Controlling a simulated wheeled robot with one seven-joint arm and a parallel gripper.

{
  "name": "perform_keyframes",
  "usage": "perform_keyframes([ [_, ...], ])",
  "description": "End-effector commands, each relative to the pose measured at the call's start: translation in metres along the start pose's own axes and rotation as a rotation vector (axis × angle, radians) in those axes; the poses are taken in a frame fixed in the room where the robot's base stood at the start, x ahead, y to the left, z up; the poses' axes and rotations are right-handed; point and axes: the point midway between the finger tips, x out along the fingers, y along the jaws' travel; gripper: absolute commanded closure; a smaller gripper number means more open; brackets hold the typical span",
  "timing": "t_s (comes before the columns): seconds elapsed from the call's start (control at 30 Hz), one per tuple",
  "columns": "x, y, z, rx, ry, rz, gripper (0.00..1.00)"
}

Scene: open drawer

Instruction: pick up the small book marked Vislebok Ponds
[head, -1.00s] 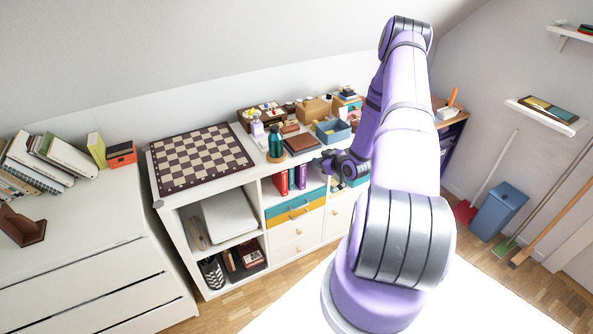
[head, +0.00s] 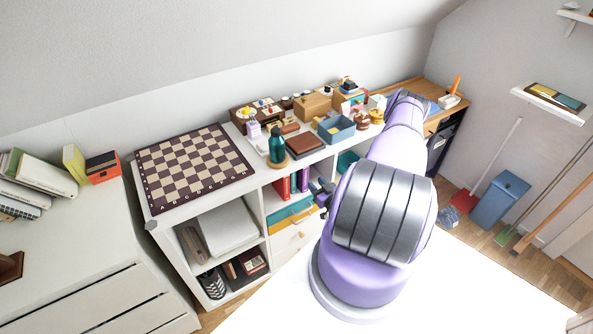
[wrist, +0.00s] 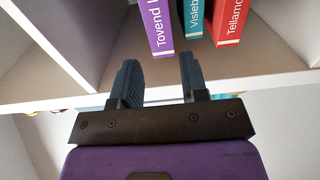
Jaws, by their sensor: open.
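The small book marked "Visleb…" (wrist: 194,18) is teal, and the rest of its title is cut off in the wrist view. It stands between a purple book marked "Tovend" (wrist: 158,28) and a red book marked "Tellamo" (wrist: 229,22). In the head view the teal book (head: 293,184) is a thin strip in a cubby of the white shelf unit. My gripper (wrist: 161,80) is open and empty, short of the books, its fingers pointing toward the shelf.
The cubby's white shelf board (wrist: 255,65) and an upright divider (wrist: 70,35) are close to my fingers. The unit's top holds a chessboard (head: 195,165), a teal bottle (head: 277,147) and a blue box (head: 336,129). Drawers (head: 292,238) lie under the books.

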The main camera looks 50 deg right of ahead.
Motion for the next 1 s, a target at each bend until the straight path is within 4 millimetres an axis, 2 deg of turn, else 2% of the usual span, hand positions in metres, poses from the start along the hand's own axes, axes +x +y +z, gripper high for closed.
perform_keyframes([
  [0.2, 0.033, 0.000, -0.001, -0.001, 0.000, -0.001, 0.60],
  [0.47, 0.050, 0.000, -0.003, 0.000, -0.001, 0.000, 0.60],
  [0.73, 0.086, 0.000, -0.007, -0.002, 0.000, -0.001, 0.60],
  [1.0, 0.093, 0.001, -0.006, -0.001, -0.003, 0.000, 0.60],
])
